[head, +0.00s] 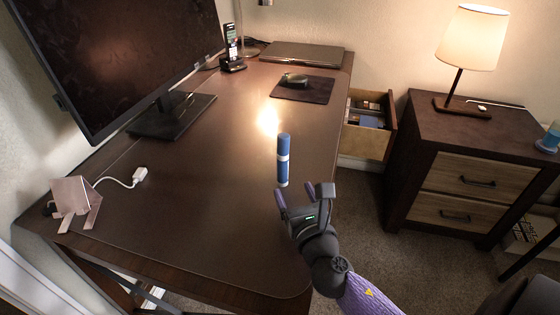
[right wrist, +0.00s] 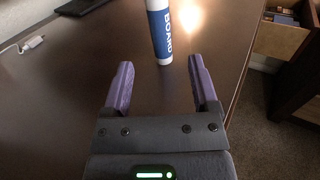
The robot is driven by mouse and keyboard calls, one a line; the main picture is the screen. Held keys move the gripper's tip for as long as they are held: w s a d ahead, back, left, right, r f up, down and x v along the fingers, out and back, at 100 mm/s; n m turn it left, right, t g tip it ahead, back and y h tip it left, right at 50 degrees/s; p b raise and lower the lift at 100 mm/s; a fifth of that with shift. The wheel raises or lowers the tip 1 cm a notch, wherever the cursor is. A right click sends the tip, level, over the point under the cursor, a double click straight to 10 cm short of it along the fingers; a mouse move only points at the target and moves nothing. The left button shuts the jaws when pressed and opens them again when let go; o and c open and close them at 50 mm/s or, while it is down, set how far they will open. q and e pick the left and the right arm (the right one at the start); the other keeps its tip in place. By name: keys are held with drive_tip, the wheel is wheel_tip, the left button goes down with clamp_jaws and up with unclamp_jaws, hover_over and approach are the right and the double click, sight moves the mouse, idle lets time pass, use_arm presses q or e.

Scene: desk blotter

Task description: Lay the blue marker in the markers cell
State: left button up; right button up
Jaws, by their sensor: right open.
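My left gripper is not in view.
The monitor (head: 120,60) stands at the left. A closed laptop (head: 302,54), a mouse (head: 294,79) on a dark pad (head: 318,91) and a phone (head: 231,50) are at the back. A white cable plug (head: 139,174) lies left. The desk around the marker is clear.

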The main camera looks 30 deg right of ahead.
sight(284, 169)
drive_tip(key=x, duration=0.2)
drive_tip(key=b+x, duration=0.1)
drive_tip(key=x, duration=0.4)
drive_tip(key=shift+w+r, duration=0.1)
drive_tip(key=shift+r, duration=0.25)
clamp_jaws()
